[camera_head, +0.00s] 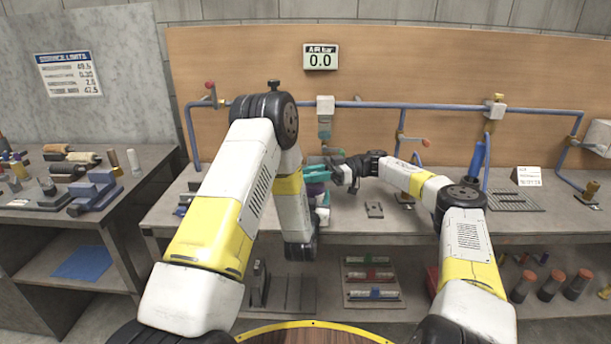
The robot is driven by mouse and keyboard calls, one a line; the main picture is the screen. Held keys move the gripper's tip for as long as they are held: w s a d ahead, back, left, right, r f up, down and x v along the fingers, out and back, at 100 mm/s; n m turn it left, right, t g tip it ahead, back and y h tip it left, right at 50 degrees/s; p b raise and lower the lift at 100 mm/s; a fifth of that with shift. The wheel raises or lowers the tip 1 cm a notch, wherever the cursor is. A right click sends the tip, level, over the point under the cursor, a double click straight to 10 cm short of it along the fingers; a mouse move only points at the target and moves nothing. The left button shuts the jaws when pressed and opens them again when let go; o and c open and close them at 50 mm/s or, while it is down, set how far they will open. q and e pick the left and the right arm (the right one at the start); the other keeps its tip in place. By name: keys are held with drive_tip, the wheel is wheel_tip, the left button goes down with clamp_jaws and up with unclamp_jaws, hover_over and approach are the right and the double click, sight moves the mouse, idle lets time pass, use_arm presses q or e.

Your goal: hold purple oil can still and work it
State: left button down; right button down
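A small purple object (315,188), which looks like the oil can, is on the workbench in the middle. It is mostly hidden behind my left arm, with teal parts (315,172) showing just above it. My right gripper (338,175) reaches in from the right, close beside the purple and teal parts. I cannot tell whether it touches them or how far its fingers are apart. My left arm bends down in front of the can, and its dark wrist shows low at the bench's front edge. The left fingers are hidden or too small to make out.
A grate (515,201) lies at the right. The bench (420,222) is mostly clear right of centre.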

drive_tip(key=shift+s+d+f+n+g+h, duration=0.1)
drive_tip(key=shift+n+g+h, duration=0.25)
drive_tip(key=shift+n+g, duration=0.25)
drive_tip(key=shift+s+d+n+g+h, duration=0.1)
drive_tip(key=shift+n+g+h, duration=0.3)
drive_tip(key=shift+g, duration=0.4)
drive_tip(key=c, duration=1.1)
unclamp_jaws()
drive_tip(key=shift+c, duration=0.2)
wheel_tip(320, 180, up, 10)
